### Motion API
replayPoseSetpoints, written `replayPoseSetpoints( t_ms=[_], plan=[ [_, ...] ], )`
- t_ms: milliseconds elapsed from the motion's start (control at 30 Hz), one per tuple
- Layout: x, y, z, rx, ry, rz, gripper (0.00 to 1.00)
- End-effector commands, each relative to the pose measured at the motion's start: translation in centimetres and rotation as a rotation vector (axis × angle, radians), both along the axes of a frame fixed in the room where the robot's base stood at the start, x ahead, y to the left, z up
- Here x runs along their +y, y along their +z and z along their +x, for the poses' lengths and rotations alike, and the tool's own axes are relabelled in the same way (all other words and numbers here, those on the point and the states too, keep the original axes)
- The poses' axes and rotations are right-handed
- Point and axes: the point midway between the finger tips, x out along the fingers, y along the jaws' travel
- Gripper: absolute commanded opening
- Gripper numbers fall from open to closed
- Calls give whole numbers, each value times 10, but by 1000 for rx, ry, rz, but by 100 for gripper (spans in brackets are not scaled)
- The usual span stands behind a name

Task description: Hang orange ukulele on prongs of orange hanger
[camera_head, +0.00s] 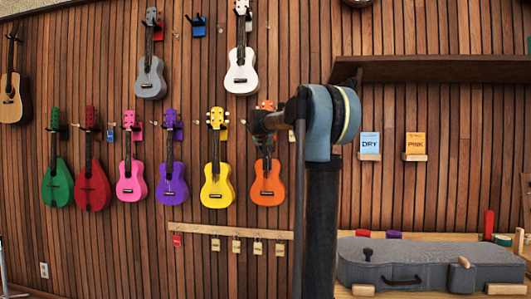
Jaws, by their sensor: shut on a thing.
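The orange ukulele (267,186) is upright in front of the wood-slat wall, to the right of the yellow ukulele. Its orange headstock (267,105) shows above my gripper. My gripper (264,138) reaches in from the right and is shut on the ukulele's neck; the fingers are small and dark here. The orange hanger cannot be made out; it seems hidden behind the headstock and my arm. I cannot tell whether the headstock rests on prongs.
The yellow ukulele (216,186) hangs close on the left, with purple, pink, red and green ones beyond. The white ukulele (241,72) hangs above. A key rail (230,231) runs below. A dark shelf (440,69) and a grey case (425,263) on a bench are at right.

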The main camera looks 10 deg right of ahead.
Motion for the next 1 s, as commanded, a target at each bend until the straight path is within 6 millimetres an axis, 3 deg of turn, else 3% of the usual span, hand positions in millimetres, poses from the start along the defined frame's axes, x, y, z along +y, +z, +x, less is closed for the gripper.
replayPoseSetpoints(
  t_ms=[467, 1000],
  plan=[
    [0, -2, 0, 0, 0, -1, 0],
    [0, -21, 0, 0, 0, -1, 0]
  ],
)
